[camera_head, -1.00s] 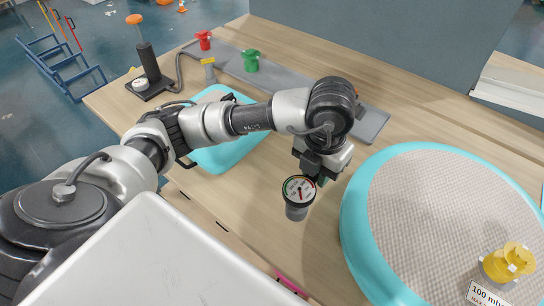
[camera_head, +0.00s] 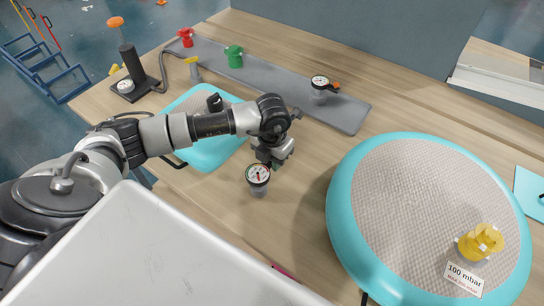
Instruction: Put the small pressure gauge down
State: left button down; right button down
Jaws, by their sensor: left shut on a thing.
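The small pressure gauge (camera_head: 258,176) has a round white dial with a red needle and a dark grey body. My left gripper (camera_head: 264,166) is shut on it and holds it upright over the wooden bench, between the two turquoise inflatables. Whether its base touches the wood I cannot tell. The fingertips are mostly hidden behind the dial and the wrist. My right gripper is not in view.
A round turquoise inflatable (camera_head: 345,185) with a yellow valve (camera_head: 482,242) and a 100 mbar label (camera_head: 465,279) fills the right. A smaller turquoise piece (camera_head: 205,152) lies behind my left arm. Red (camera_head: 186,37) and green (camera_head: 234,56) fittings and a hand pump (camera_head: 130,62) stand farther back.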

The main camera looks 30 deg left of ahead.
pick_arm(q)
jog(key=shift+f, duration=0.2)
jog(key=shift+f, duration=0.1)
jog(key=shift+f+b, duration=0.15)
jog(key=shift+b, duration=0.15)
jog(key=c, duration=0.9)
grip_release()
jog(key=shift+c, duration=0.2)
